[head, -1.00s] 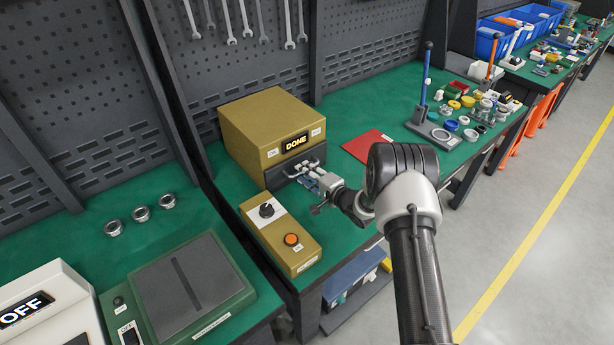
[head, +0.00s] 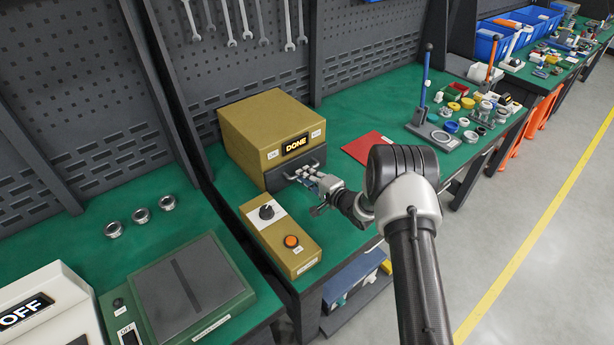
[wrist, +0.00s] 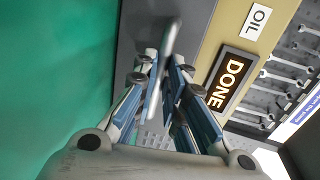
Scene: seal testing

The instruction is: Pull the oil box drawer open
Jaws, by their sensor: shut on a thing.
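The oil box (head: 262,118) is a mustard-coloured case on the green bench, with a lit "DONE" display (head: 296,145). Its dark grey drawer (head: 277,180) sits below the display and looks about flush with the case. In the wrist view the grey drawer front (wrist: 195,22) fills the top middle, beside the "OIL" label (wrist: 258,18). My gripper (wrist: 163,70) is shut on the drawer's grey handle (wrist: 169,38), with a finger on each side. In the head view my gripper (head: 308,177) is at the drawer front, partly covering the handle.
A control box (head: 281,236) with a knob and an orange button stands close in front, left of my gripper. A red sheet (head: 368,147) lies to the right. A stand with a blue post (head: 424,85) is farther right. Bench between is clear.

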